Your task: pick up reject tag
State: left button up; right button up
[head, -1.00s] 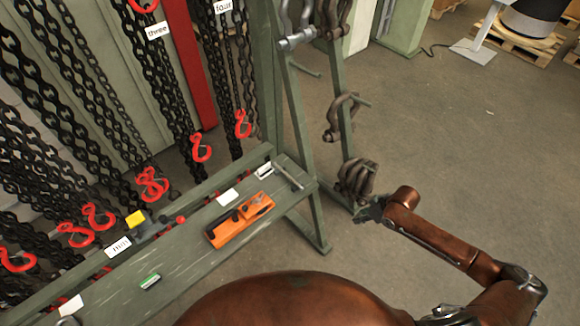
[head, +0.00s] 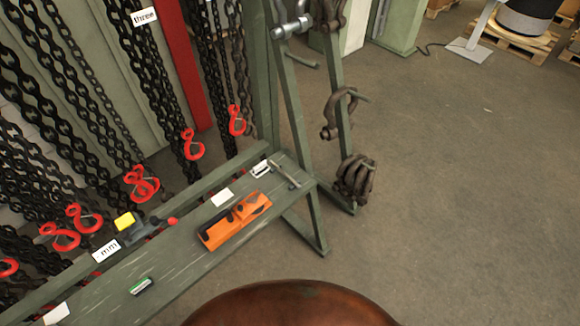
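No item in the head view can be read for certain as the reject tag. Candidates on the green bench (head: 190,262) are a blank white card (head: 222,197) behind the orange tool, a small white tag with dark marks (head: 261,169) near the bench's far end, and another white card (head: 56,314) at the lower left. A white label reading "mm" (head: 106,250) sits at the bench's back edge. Neither of my grippers is in view, so their hold is hidden.
An orange tool (head: 235,220) and a small green item (head: 141,286) lie on the bench. A yellow block (head: 124,221) stands by the back rail. Chains with red hooks (head: 193,145) hang behind. Shackles (head: 355,178) hang on the frame at right.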

aim_at(259, 169)
jog(key=z, duration=1.25)
jog(key=i, duration=1.05)
jog(key=u, duration=1.85)
